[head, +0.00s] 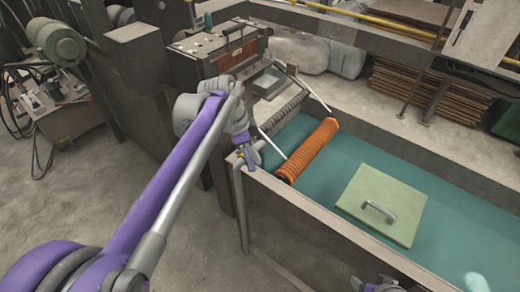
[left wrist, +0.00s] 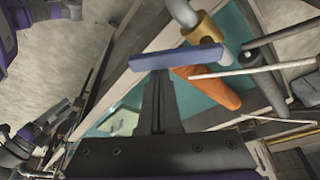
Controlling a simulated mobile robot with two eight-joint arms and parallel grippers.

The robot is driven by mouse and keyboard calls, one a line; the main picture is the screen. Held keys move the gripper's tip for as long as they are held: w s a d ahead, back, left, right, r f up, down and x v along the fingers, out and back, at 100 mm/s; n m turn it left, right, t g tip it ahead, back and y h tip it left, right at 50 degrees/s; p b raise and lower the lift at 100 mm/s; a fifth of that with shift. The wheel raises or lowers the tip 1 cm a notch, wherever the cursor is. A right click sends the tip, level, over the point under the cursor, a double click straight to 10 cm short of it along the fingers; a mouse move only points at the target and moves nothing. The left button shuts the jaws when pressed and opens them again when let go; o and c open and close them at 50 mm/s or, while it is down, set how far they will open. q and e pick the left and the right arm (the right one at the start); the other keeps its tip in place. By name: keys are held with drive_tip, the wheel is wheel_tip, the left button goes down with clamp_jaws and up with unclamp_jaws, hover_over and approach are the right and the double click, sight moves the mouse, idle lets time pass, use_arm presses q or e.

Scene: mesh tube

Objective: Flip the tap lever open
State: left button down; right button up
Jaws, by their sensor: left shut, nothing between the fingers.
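The tap's blue lever (head: 249,158) shows at the near left corner of the tank, partly behind my left gripper. In the left wrist view, the lever (left wrist: 178,58) lies crosswise beside the brass tap body (left wrist: 203,28), under a grey pipe (left wrist: 182,10). My left gripper (head: 243,143) is at the tap; its dark fingers (left wrist: 158,82) are shut and empty. The fingertips end at the lever in the wrist view; I cannot tell if they touch it. My right gripper (head: 378,285) shows only in part at the bottom edge, its jaws unclear.
The tank's grey rim (head: 330,235) runs to the lower right from the tap. Inside are an orange mesh roller (head: 308,150) and a green lid (head: 382,203) with a handle. A dark machine (head: 215,55) stands behind the tap. The floor left of the tank is open.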

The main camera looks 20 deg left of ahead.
use_arm(q)
drive_tip(key=a+m, duration=0.1)
drive_tip(key=s+m+g, duration=0.1)
drive_tip(key=m, duration=0.1)
drive_tip(key=shift+a+m+p, duration=0.3)
drive_tip(key=shift+a+p, duration=0.1)
drive_tip(key=a+m, duration=0.1)
drive_tip(key=a+m+g, duration=0.1)
drive_tip(key=shift+s+m+p, duration=0.3)
drive_tip(key=shift+p, duration=0.05)
use_arm(e)
drive_tip(key=shift+w+r, duration=0.2)
drive_tip(key=shift+r, duration=0.4)
drive_tip(key=shift+w+r, duration=0.2)
drive_tip(key=shift+r, duration=0.4)
use_arm(q)
drive_tip(key=d, duration=0.4)
drive_tip(key=shift+s+r, duration=0.25)
drive_tip(key=shift+r, duration=0.05)
drive_tip(key=v, duration=0.9)
drive_tip(key=shift+a+p, duration=0.45)
use_arm(e)
drive_tip(key=shift+v, duration=0.8)
